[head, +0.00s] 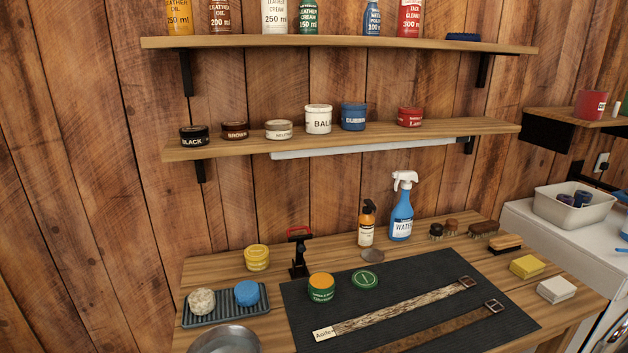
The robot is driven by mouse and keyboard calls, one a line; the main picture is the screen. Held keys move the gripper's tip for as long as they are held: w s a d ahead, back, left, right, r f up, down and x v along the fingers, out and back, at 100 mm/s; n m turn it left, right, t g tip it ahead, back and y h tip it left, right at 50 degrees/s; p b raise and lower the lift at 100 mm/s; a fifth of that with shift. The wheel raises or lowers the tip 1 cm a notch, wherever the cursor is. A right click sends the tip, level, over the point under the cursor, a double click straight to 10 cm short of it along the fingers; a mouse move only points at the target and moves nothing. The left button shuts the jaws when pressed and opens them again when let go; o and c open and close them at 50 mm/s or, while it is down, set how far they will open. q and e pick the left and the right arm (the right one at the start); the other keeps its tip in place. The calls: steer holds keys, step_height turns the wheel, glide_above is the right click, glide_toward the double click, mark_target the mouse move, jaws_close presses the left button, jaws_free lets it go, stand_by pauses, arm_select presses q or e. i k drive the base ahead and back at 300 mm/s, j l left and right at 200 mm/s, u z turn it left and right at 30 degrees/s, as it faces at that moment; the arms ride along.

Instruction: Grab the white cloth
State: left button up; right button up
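The white cloth (556,289) is a small folded block lying at the right end of the wooden workbench (222,269), near its front right edge. A similar folded yellow cloth (526,266) lies just behind it and to its left, with a small gap between them. Nothing covers the white cloth. Neither of my grippers shows in the head view.
A dark mat (400,287) with two straps, an open green tin (321,287) and its lid fills the bench middle. Several brushes (482,230) lie behind the cloths. A blue spray bottle (401,210) stands at the back. A metal bowl (224,339) is at front left.

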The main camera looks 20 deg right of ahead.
mark_target(555, 289)
steer(key=l+u, duration=0.15)
steer(key=l, duration=1.55)
steer(key=k, duration=0.05)
